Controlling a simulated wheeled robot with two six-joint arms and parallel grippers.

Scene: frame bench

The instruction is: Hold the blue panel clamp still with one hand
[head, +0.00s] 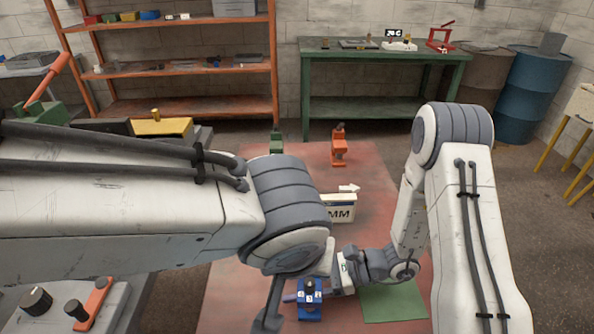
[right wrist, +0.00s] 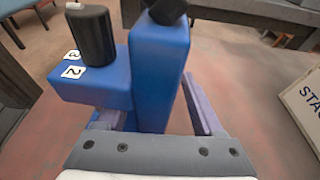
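The blue panel clamp (head: 310,303) stands low in the head view, near the bottom edge, with number labels on its block. In the right wrist view the clamp (right wrist: 160,75) is close up: a tall blue post, and a lower block with a black knob and labels 3 and 2. My right gripper (head: 318,292) reaches it from the right. Its purple fingers lie around the post; a gap shows beside the near part of one finger, and contact at the tips is unclear. My left arm ends above and left of the clamp; a grey end part hangs there, its fingers not discernible.
A green mat (head: 393,302) lies right of the clamp on the red floor area (head: 235,290). A white sign (head: 341,207) stands beyond it. An orange clamp (head: 338,147) and a green one (head: 276,143) stand farther back. My arms cover much of the view.

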